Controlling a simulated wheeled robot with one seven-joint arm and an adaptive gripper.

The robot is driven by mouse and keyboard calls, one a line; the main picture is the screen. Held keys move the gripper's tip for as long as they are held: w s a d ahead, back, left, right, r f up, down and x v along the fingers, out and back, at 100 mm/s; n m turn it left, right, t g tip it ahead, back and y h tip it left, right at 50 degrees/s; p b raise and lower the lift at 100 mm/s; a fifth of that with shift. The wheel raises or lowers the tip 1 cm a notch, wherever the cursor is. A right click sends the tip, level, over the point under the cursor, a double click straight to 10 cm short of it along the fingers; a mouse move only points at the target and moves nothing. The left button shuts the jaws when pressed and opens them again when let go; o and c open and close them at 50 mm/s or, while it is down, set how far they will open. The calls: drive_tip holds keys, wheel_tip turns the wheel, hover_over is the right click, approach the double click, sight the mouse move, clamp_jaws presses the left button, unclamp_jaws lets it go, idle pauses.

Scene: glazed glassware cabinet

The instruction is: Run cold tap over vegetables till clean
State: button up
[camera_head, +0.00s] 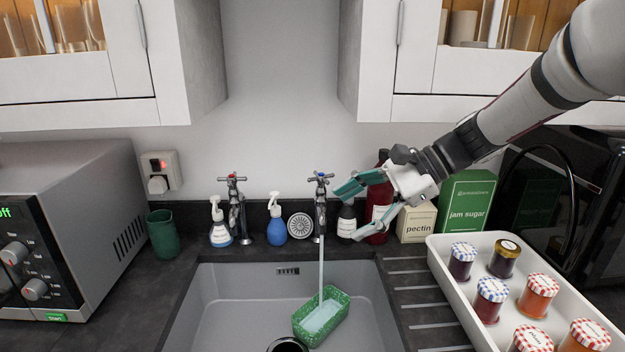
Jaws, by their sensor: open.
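The tap with the blue mark (320,190) stands behind the sink at the right. A stream of water (321,270) falls from it into a green speckled container (339,333) in the sink. Pale water or a pale inside shows in the container; I cannot make out separate vegetables. The tap with the red mark (235,195) stands to the left, with no stream under it. My gripper (347,213) is open and empty, just right of the blue-marked tap, its fingers pointing left. It hides part of the bottles behind it.
The grey sink (225,305) has a dark round drain fitting (288,345). Spray bottles (220,225) stand behind it. A white tray (450,290) of lidded jars, a pectin box (417,223) and a jam sugar box (466,205) stand right. A microwave (75,220) stands left; cabinets hang above.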

drive_tip(key=w+d+f+m+t+y, duration=0.2)
drive_tip(key=w+d+m+y, duration=0.25)
drive_tip(key=w, duration=0.55)
drive_tip(key=m+t+y, duration=0.2)
drive_tip(key=m+t, duration=0.1)
drive_tip(key=m, duration=0.1)
approach(326, 178)
drive_tip(key=shift+h, duration=0.25)
drive_tip(key=x, duration=1.1)
drive_tip(key=shift+w+a+r, duration=0.1)
drive_tip(key=shift+a+r, duration=0.05)
drive_tip(key=shift+r, duration=0.1)
drive_tip(key=shift+c, duration=0.2)
drive_tip(key=shift+m+p, duration=0.25)
drive_tip(key=shift+p, duration=0.1)
drive_tip(key=c, duration=1.1)
